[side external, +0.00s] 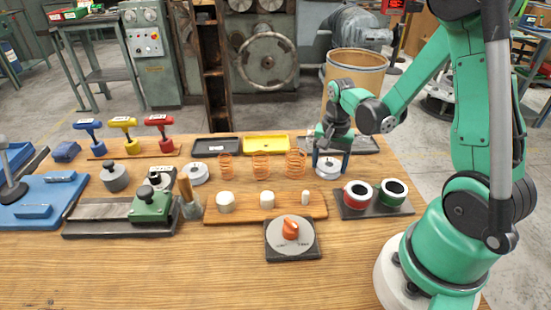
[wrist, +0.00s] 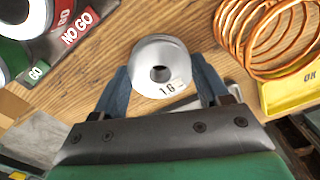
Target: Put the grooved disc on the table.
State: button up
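The grooved disc (side external: 328,168) is a silver-white round piece with a dark centre hole, at the right of the wooden table (side external: 200,270) in the side view. In the wrist view the disc (wrist: 158,52) shows a "1.6" label. My gripper (side external: 331,163) points down with a blue finger on each side of the disc. In the wrist view the fingertips (wrist: 160,70) appear to touch its opposite sides, so my gripper looks shut on it. The disc is low over the table; I cannot tell whether its underside touches the wood.
A go/no-go gauge block (side external: 374,200) with red and green rings stands just in front and right. Coiled copper springs (side external: 261,166) stand to the left. Grey and yellow trays (side external: 266,145) lie behind. A second silver disc (side external: 198,173) sits farther left. Bare wood shows at the front.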

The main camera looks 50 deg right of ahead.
jog(key=o, duration=0.4)
notch_tip(320, 180, up, 12)
jog(key=a+r+n+t, duration=0.1)
jog(key=a+n+t, duration=0.6)
jog(key=a+n, duration=0.6)
jog(key=shift+w+n, duration=0.25)
jog(key=shift+n, duration=0.05)
jog(key=shift+a+r, duration=0.1)
